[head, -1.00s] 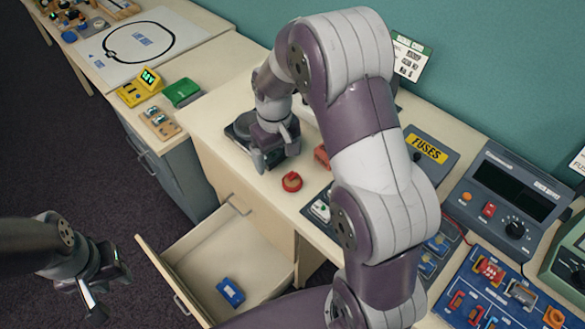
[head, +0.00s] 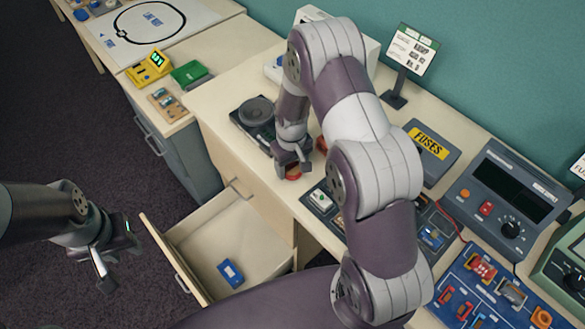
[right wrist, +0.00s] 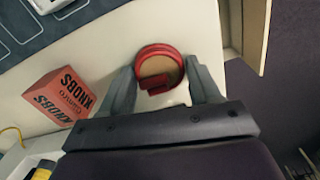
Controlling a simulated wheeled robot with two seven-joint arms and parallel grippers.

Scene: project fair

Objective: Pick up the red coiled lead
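The red coiled lead (head: 293,173) lies on the beige worktop near its front edge, above the open drawer. In the right wrist view the lead (right wrist: 159,68) is a red ring with a darker red block on its near side. My right gripper (head: 294,169) is over it, fingers pointing down. In the wrist view the open fingers of this gripper (right wrist: 163,75) stand on either side of the lead, with gaps showing; whether they reach its height I cannot tell. The gripper partly hides the lead in the head view. My left gripper (head: 120,264) is open and empty, left of the drawer.
A red KNOBS box (right wrist: 62,93) stands close beside the right gripper. A black round-topped device (head: 257,112) is behind it. The open drawer (head: 185,238) holds a blue item (head: 230,272). A dark component tray (head: 322,206), FUSES box (head: 428,146) and meter (head: 500,195) are to the right.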

